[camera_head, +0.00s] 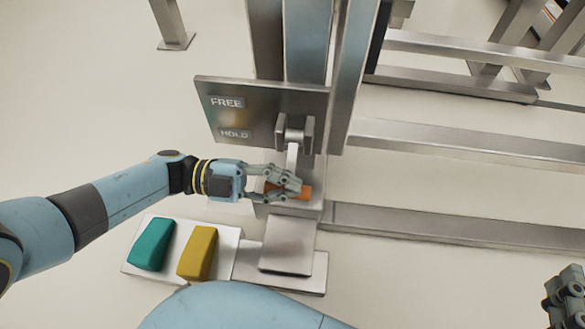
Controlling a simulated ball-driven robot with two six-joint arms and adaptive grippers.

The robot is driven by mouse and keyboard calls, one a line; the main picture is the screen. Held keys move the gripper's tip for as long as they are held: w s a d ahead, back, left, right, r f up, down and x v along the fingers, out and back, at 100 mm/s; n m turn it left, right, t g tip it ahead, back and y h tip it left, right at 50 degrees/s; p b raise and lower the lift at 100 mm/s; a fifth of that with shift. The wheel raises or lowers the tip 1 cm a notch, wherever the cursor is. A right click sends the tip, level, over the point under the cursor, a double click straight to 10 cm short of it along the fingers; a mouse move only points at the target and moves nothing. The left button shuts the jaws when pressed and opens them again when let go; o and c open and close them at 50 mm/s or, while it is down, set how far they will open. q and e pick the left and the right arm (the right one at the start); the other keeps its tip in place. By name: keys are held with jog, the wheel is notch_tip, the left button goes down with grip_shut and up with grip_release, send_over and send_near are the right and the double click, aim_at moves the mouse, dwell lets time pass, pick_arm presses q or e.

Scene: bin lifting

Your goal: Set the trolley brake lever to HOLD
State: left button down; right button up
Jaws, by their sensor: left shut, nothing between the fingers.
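The trolley brake lever (292,157) hangs from a bracket on an upright metal panel (262,97). The panel carries the labels FREE (226,102) and, below it, HOLD (234,134). The lever's metal arm points down toward an orange grip (305,193). My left gripper (296,188) reaches in from the left and is shut, with nothing between its fingers. Its fingers overlap the orange grip and hide part of it; I cannot tell whether they touch it. My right gripper (567,290) is partly in view at the lower right edge, away from the lever; its jaw state is unclear.
A teal pedal (152,244) and a yellow pedal (197,252) sit on a pale plate below my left arm. A grey metal pedal plate (288,244) is to their right. Metal posts rise behind the panel, and metal rails (450,145) run off to the right.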

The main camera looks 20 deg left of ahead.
pick_arm(q)
jog(key=c, duration=1.7)
grip_release()
jog(key=shift+r, duration=0.1)
jog(key=o, duration=0.7)
jog(key=v, duration=1.2)
jog(key=shift+w, duration=0.1)
